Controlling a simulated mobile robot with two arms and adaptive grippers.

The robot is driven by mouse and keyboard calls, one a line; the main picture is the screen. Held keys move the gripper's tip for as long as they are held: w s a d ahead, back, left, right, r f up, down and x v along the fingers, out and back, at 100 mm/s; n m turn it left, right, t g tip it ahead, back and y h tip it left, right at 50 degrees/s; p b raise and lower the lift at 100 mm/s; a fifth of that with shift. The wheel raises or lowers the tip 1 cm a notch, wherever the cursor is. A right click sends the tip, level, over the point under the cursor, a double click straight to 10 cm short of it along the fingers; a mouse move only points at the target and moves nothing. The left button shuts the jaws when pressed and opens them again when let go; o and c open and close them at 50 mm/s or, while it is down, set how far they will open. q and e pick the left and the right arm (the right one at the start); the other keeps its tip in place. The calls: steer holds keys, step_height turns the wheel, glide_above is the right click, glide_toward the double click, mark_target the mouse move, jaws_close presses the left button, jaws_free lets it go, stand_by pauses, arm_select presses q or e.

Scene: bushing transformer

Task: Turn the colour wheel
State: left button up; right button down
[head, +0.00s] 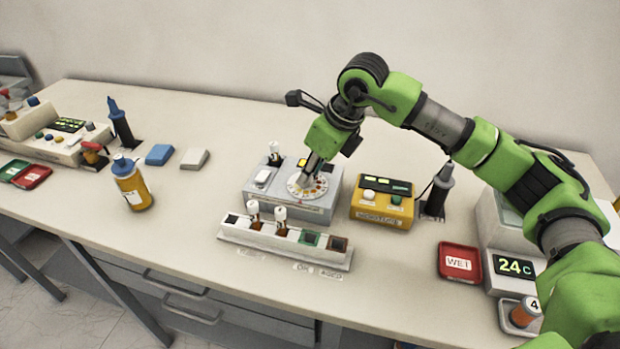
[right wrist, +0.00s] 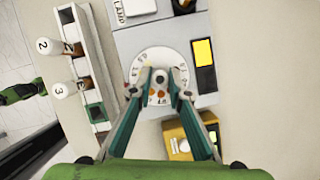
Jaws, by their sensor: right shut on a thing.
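The colour wheel (head: 294,186) is a pale round dial with coloured spots on top of a grey device (head: 322,208) in the middle of the table. In the right wrist view the wheel (right wrist: 140,70) shows as a white disc with marks and orange spots. My right gripper (head: 305,180) reaches down onto it from above. In the right wrist view its two fingers (right wrist: 160,77) are closed around the small grey knob (right wrist: 160,76) at the wheel's centre. The fingers hide part of the wheel. My left gripper is not seen.
A white rack (head: 240,230) with white-capped vials stands in front of the device. A yellow box (head: 381,214) and a dark pen-like tool (head: 438,190) stand to its right. A red WET tray (head: 459,265) lies further right.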

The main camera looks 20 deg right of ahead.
steer(key=shift+m+h+b, duration=0.3)
steer(key=shift+m+b, duration=0.3)
steer(key=shift+m, duration=0.3)
steer(key=shift+r, duration=0.1)
steer(key=c, duration=1.9)
jaws_free()
steer(key=v, duration=1.2)
steer(key=shift+s+a, duration=0.1)
steer(key=shift+s, duration=0.1)
